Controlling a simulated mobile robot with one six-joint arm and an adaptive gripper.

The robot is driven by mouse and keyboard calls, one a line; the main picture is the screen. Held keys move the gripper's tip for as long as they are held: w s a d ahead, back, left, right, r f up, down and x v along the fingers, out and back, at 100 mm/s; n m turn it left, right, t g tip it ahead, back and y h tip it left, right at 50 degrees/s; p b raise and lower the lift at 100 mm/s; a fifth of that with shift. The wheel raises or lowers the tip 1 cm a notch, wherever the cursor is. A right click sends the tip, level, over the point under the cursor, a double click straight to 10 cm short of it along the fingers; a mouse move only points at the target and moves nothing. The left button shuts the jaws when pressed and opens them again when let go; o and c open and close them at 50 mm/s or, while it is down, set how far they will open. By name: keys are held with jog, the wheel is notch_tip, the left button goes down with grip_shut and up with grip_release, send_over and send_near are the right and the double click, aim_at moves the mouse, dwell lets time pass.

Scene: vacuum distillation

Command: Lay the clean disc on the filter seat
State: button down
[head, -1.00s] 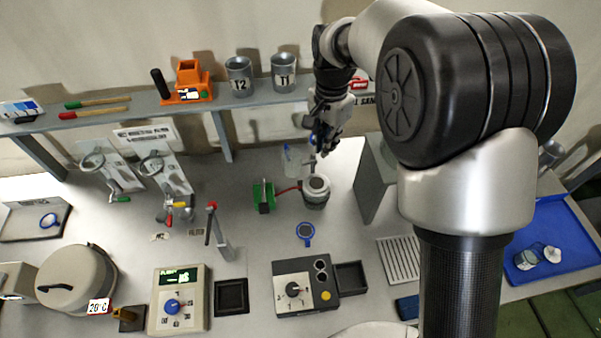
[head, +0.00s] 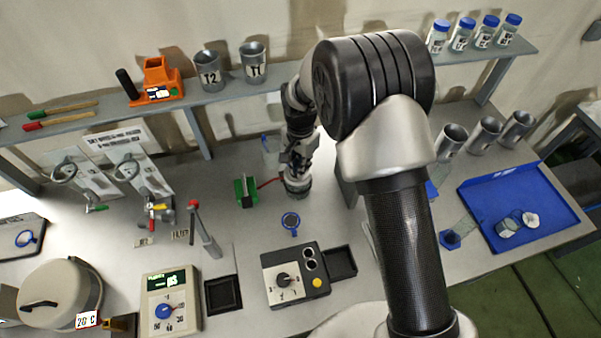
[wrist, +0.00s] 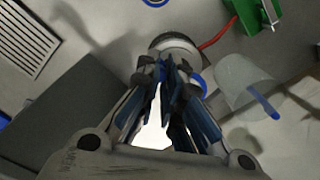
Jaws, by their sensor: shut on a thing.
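The filter seat is the round top of a grey vessel (head: 297,188) with a red hose. In the wrist view the vessel (wrist: 175,43) shows just beyond my fingertips. My gripper (head: 298,163) is low over the vessel, its fingers pointing down. In the wrist view my gripper (wrist: 170,85) is shut on a blue-edged thing (wrist: 198,86), likely the clean disc, mostly hidden by the fingers. Whether it touches the seat, I cannot tell.
A green block (head: 246,191) stands left of the vessel at the red hose. A clear beaker (wrist: 243,80) stands close beside the vessel. A grey box (wrist: 75,115) is on the other side. A control box (head: 292,277) and a blue tray (head: 480,200) are farther off.

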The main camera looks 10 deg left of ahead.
jog(key=shift+f, duration=1.85)
jog(key=shift+f, duration=0.15)
jog(key=c, duration=1.8)
grip_release()
jog(key=shift+b, duration=0.3)
jog(key=shift+o, duration=0.2)
